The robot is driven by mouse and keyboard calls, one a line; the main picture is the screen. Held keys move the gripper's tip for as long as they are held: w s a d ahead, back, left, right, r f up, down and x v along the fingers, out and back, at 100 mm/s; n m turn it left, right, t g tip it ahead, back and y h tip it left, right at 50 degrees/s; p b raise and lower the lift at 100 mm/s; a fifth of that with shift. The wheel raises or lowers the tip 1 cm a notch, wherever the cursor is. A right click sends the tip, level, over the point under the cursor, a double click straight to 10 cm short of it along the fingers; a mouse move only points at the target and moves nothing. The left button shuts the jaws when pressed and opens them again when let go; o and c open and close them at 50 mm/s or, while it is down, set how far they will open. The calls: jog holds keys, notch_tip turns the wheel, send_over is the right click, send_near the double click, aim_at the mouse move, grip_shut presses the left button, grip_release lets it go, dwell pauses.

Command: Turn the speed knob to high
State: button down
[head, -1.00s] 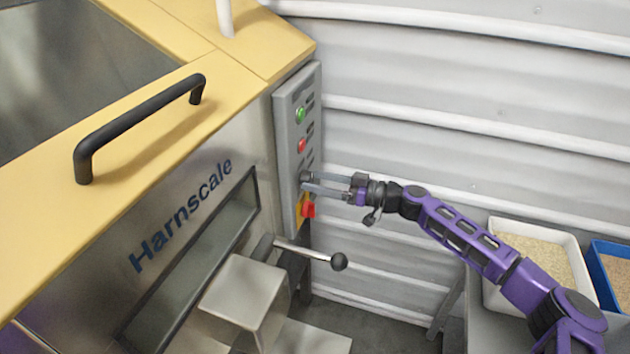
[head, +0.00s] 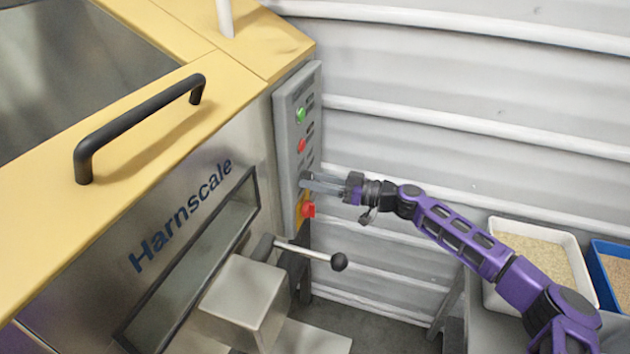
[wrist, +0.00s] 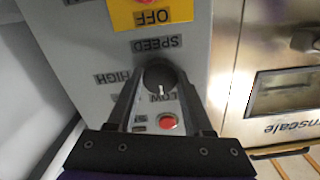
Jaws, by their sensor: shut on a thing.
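The dark round speed knob (wrist: 158,75) is on the grey control panel (wrist: 85,40), under an upside-down SPEED label in the wrist view. Its white pointer mark aims toward the bottom of that picture, close to the LOW label (wrist: 163,98). The HIGH label (wrist: 112,77) is to the left. My gripper (wrist: 158,82) is shut on the knob, one finger on each side. In the head view my gripper (head: 305,181) reaches the panel's lower part from the right and mostly hides the knob.
A red switch on a yellow OFF plate (wrist: 175,10) sits close beside the knob. A red button (wrist: 168,121) lies between my fingers, and a green button (head: 300,115) is higher up. A ball-ended lever (head: 339,261) sticks out below. A white grain tray (head: 575,245) stands right.

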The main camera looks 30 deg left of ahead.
jog(key=shift+m, duration=0.3)
jog(key=m, duration=0.3)
jog(key=shift+m, duration=0.3)
jog(key=m, duration=0.4)
jog(key=shift+m, duration=0.3)
jog(key=m, duration=0.4)
jog(key=shift+m, duration=0.3)
jog(key=shift+m+p, duration=0.65)
jog(key=shift+m, duration=1.55)
jog(key=shift+c, duration=1.5)
grip_release()
